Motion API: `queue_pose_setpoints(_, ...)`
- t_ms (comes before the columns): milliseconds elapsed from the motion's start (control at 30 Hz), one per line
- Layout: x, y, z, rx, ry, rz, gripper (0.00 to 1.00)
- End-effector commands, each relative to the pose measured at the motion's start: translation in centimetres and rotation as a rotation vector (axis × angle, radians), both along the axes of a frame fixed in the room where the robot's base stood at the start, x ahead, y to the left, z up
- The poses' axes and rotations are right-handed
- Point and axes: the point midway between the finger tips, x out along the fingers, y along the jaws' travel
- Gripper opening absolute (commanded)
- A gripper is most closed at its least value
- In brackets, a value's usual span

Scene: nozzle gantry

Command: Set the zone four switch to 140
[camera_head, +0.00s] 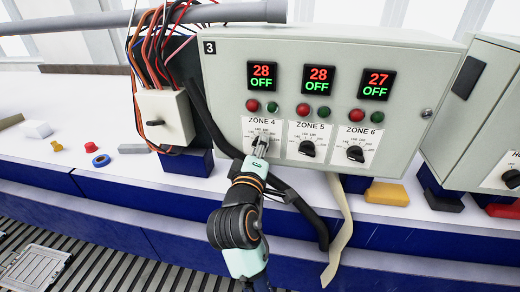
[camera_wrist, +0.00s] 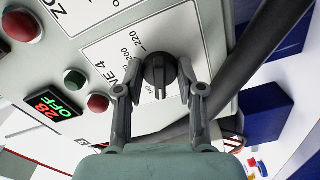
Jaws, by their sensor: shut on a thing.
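The zone four switch is a black rotary knob (camera_wrist: 158,72) on a white dial plate printed with "ZONE 4" and a temperature scale. In the head view its plate (camera_head: 262,128) is the leftmost of three on the grey control box (camera_head: 415,110). My gripper (camera_wrist: 160,92) is shut on the knob, one finger at each side. The knob's narrow ridge lies between the fingers, running toward my palm. I cannot tell surely which mark it points at. In the head view my gripper (camera_head: 258,152) hides most of the knob. The zone four display (camera_head: 262,76) reads 28 and OFF.
The zone five knob (camera_head: 307,149) and zone six knob (camera_head: 355,154) stand to the right. Red and green lamps sit above the plates. A black hose (camera_head: 312,218) and a beige strap (camera_head: 338,228) hang below the box. A wired junction box (camera_head: 165,117) is at left.

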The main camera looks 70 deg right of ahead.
Motion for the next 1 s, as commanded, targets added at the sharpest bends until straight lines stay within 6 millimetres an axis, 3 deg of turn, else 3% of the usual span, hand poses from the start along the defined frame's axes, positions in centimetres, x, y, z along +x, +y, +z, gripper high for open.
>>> queue_pose_setpoints(500, 0.01, 0.01, -0.15, 0.074, -0.324, 0.0, 0.03)
queue_pose_setpoints(1000, 0.02, 0.01, 0.0, 0.098, -0.425, 0.0, 0.03)
